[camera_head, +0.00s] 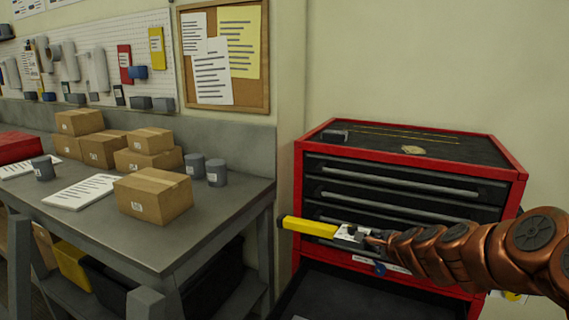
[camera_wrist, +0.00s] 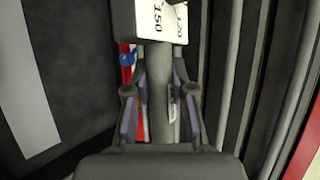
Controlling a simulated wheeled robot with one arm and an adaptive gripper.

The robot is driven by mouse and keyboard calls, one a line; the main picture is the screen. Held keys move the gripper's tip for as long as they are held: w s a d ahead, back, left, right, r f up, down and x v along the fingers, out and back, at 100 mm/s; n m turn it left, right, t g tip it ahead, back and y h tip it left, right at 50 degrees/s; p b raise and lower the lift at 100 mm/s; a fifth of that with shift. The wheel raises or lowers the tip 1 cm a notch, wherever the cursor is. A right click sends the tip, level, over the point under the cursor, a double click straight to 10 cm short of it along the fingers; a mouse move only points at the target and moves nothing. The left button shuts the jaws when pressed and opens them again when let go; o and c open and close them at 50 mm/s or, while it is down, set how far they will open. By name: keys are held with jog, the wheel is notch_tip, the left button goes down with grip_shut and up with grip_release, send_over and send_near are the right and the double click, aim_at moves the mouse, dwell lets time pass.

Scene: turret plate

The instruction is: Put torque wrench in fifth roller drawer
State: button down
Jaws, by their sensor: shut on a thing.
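The torque wrench has a yellow handle (camera_head: 310,227), a white scale label and a grey shaft, which also shows in the wrist view (camera_wrist: 160,115). My gripper (camera_head: 374,239) is shut on the shaft, and the wrench lies across the front of the red roller cabinet (camera_head: 400,136). In the wrist view the gripper's fingers (camera_wrist: 160,90) are on both sides of the shaft. A low drawer (camera_head: 370,296) of the cabinet is pulled open below the wrench. Several closed drawers (camera_head: 400,172) are above it; the wrench and arm partly hide the lower ones.
A grey workbench (camera_head: 150,232) with cardboard boxes (camera_head: 153,195) and grey cups stands at the left, close to the open drawer. The cabinet top holds a small dark box, thin rods and a tan item. A blue part (camera_wrist: 128,59) shows beside the wrench.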

aim_at(345, 239)
jog(key=a+f, duration=0.8)
jog(key=f, duration=0.2)
jog(key=shift+w, duration=0.45)
jog(key=shift+r, duration=0.1)
notch_tip(345, 239, up, 5)
jog(key=p, duration=0.5)
jog(key=shift+s+r, duration=0.1)
jog(key=shift+r, duration=0.1)
